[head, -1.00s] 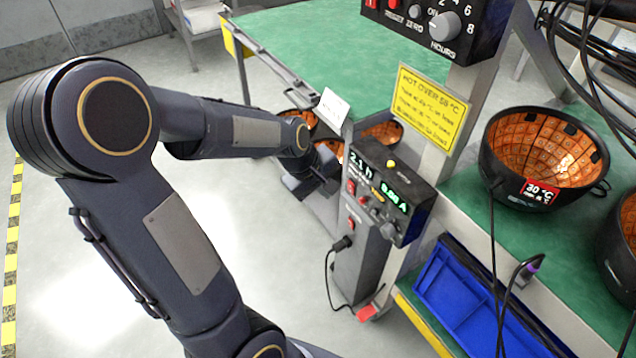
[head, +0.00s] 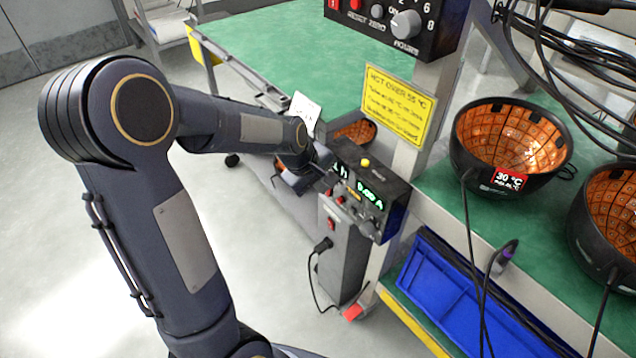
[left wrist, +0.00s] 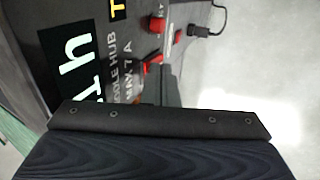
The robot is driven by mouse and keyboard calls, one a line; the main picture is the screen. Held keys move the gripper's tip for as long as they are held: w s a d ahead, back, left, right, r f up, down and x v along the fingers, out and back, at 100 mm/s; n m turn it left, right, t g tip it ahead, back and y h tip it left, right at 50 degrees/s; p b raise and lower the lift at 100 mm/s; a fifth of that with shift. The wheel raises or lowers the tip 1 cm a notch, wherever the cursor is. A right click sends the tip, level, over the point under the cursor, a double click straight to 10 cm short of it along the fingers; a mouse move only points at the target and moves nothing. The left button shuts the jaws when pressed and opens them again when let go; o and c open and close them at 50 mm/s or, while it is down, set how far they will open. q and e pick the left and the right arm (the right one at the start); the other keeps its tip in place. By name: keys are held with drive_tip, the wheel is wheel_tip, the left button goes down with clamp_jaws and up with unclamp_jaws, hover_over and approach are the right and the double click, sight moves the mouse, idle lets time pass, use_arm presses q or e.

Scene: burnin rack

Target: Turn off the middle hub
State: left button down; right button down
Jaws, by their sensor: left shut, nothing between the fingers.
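The middle hub (head: 376,178) is a dark box with green digits, a yellow button on top and red switches and knobs on its face. It also shows sideways in the left wrist view (left wrist: 88,20), with the label "MIDDLE HUB MAX 7 A". There, a red switch (left wrist: 152,64) sits just beyond my fingers. My left gripper (head: 322,172) is shut and empty, close in front of the hub's left part, covering some of its display. I cannot tell whether it touches the switch. My right gripper is not in view.
A grey pillar (head: 345,260) below the hub carries another red switch (head: 331,224) and a plugged black cable. Black bowls with orange linings (head: 512,150) stand on the green bench at right. A blue tray (head: 450,290) lies below. A yellow sign (head: 396,105) hangs behind the hub.

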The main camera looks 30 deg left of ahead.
use_arm(q)
drive_tip(key=shift+w+r, duration=0.1)
drive_tip(key=shift+r, duration=0.05)
